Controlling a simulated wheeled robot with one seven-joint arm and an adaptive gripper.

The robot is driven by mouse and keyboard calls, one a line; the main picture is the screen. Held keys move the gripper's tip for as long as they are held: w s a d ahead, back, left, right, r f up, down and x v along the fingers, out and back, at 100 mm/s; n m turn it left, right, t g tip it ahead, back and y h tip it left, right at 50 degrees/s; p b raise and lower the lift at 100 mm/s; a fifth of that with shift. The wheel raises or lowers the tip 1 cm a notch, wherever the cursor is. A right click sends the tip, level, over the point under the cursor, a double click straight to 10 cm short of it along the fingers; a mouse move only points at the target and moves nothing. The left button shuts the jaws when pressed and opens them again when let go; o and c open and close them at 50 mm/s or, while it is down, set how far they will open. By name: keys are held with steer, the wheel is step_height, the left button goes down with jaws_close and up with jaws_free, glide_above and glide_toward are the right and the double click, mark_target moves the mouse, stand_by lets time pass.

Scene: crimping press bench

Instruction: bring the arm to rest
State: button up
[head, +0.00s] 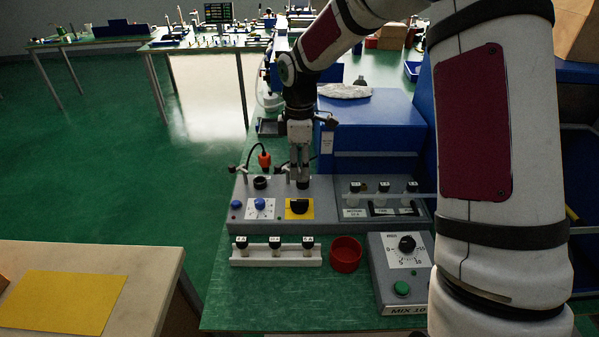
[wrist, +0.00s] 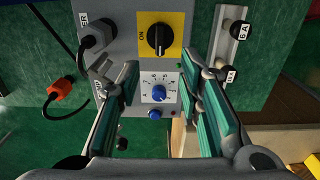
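My arm reaches across the bench in the head view, with my gripper (head: 299,182) pointing down above the grey control panel (head: 335,219). In the wrist view my gripper (wrist: 162,88) is open, its green-padded fingers wide apart with nothing between them. Below the gap are a blue dial knob (wrist: 158,93) on a white scale and a blue button (wrist: 153,114). The black rotary switch (wrist: 159,39) on a yellow plate lies beyond the fingertips; it also shows in the head view (head: 299,206). Whether the fingertips touch the panel, I cannot tell.
A blue press housing (head: 372,125) stands behind the panel. An orange plug (head: 264,159) hangs on a cable at the panel's left. Green floor (head: 120,180) is open at left.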

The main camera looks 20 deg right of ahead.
stand_by(0.4)
steer(key=s+r+m+t+h, duration=0.1)
steer(key=s+r+m, duration=0.4)
steer(key=s+r, duration=0.5)
steer(key=s+r+m+t, duration=0.2)
steer(key=s+r+m, duration=0.3)
steer(key=s+r, duration=0.5)
steer(key=s+f+m, duration=0.1)
steer(key=s+m, duration=0.1)
steer(key=s, duration=0.4)
steer(key=s+f+m+t+y, duration=0.1)
steer(key=s+m, duration=0.1)
steer(key=s, duration=0.4)
steer(key=shift+f+m, duration=0.3)
steer(key=shift+f, duration=0.1)
steer(key=shift+s+d, duration=0.1)
steer(key=shift+d, duration=0.05)
